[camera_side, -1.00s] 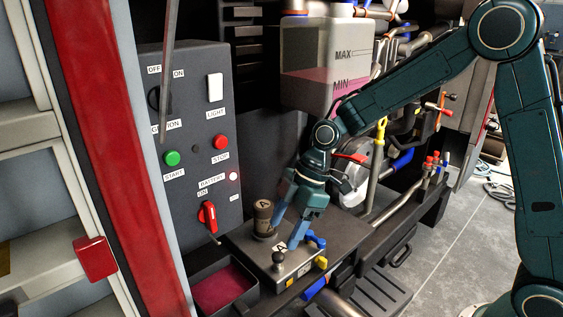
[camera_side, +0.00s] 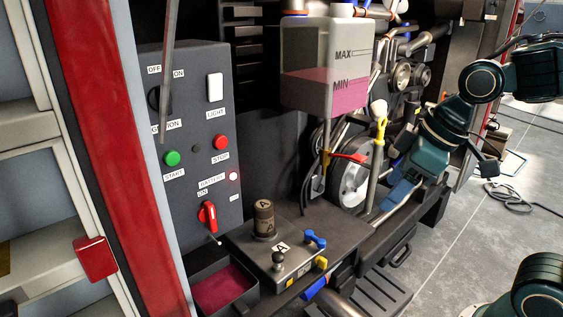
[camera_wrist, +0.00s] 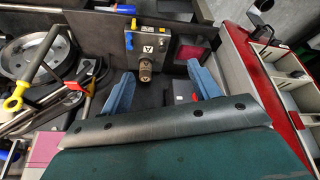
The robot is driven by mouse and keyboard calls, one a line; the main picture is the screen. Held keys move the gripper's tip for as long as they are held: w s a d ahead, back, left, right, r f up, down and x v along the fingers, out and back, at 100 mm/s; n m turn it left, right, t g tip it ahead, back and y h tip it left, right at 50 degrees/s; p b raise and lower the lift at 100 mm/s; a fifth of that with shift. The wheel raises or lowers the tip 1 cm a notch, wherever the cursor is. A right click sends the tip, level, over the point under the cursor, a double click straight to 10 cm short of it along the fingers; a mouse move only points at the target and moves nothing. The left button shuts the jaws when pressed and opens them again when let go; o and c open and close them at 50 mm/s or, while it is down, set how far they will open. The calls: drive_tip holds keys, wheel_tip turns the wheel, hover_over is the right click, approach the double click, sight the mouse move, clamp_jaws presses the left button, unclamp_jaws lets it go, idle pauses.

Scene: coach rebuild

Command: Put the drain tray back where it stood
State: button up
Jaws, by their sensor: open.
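A dark open tray with a magenta-red inside, which looks like the drain tray (camera_side: 249,291), sits at the lower left below the switch panel in the side view. It also shows in part in the wrist view (camera_wrist: 189,52), beyond my right finger. My gripper (camera_side: 396,198) is at the right of the engine bay in the side view, well apart from the tray. In the wrist view its two blue fingers (camera_wrist: 162,86) stand wide apart with nothing held between them. The dark cylinder marked A (camera_side: 264,220) stands upright behind the metal block (camera_side: 293,266).
The metal block has blue and yellow clamps and a round knob. The switch panel (camera_side: 190,100) rises behind the tray. A tank with pink fluid (camera_side: 325,70) and a yellow-handled dipstick (camera_side: 380,135) stand near my arm. Open floor (camera_side: 440,270) lies at the right.

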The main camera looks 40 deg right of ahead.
drive_tip(key=s+d+m+t+h, duration=0.1)
drive_tip(key=s+d+m, duration=0.2)
drive_tip(key=s, duration=0.4)
drive_tip(key=shift+s+r+m, duration=0.2)
drive_tip(key=shift+s+m, duration=0.05)
drive_tip(key=shift+m, duration=0.45)
idle(0.6)
